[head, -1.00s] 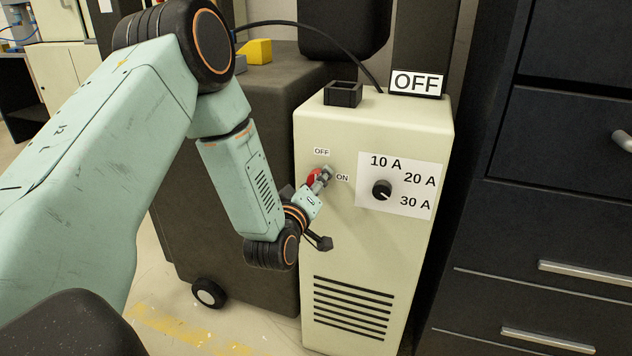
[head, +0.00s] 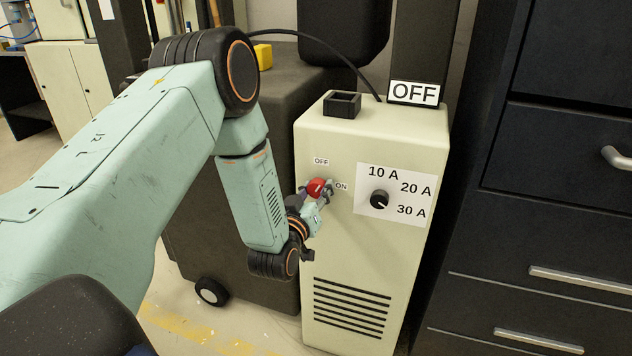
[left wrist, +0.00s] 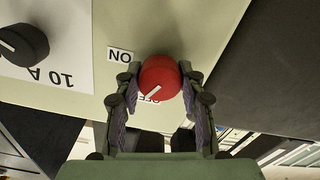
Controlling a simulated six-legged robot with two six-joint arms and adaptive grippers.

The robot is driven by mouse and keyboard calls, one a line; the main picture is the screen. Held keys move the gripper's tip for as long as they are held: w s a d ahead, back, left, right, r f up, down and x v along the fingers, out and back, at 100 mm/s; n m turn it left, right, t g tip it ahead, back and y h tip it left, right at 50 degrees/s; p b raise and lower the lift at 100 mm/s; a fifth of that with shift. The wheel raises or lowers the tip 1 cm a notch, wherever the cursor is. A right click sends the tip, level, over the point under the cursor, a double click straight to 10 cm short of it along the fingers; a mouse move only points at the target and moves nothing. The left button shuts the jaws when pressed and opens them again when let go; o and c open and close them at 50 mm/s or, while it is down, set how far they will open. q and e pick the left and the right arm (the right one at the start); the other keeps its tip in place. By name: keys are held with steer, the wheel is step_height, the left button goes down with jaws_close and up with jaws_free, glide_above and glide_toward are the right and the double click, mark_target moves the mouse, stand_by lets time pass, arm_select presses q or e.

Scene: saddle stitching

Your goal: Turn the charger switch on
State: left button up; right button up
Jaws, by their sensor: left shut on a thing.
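The charger (head: 350,250) is a cream cabinet with a red round switch knob (head: 317,187) on its front, between an OFF label (head: 321,161) and an ON label (head: 341,186). My left gripper (head: 325,190) is at the knob, its fingers on either side. In the left wrist view the knob (left wrist: 160,77) sits between the two fingertips, and its white line points toward the partly hidden OFF label (left wrist: 150,98). A sign on top of the charger (head: 415,92) reads OFF. My right gripper is not in view.
A black dial (head: 380,199) with 10 A, 20 A and 30 A marks is right of the switch. An open black box (head: 342,104) stands on top. A dark drawer cabinet (head: 540,230) is at right, a dark wheeled unit (head: 225,240) at left.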

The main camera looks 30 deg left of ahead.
arm_select(q)
steer(key=m+p, duration=0.5)
steer(key=m, duration=0.1)
steer(key=shift+r, duration=0.2)
steer(key=m+p, duration=0.2)
steer(key=m, duration=0.1)
steer(key=shift+m, duration=0.4)
steer(key=shift+w+m+p, duration=0.1)
steer(key=shift+m+p, duration=0.7)
steer(key=shift+m, duration=0.3)
steer(key=shift+f, duration=0.1)
steer(key=o, duration=1.2)
steer(key=v, duration=1.2)
steer(key=shift+d, duration=0.1)
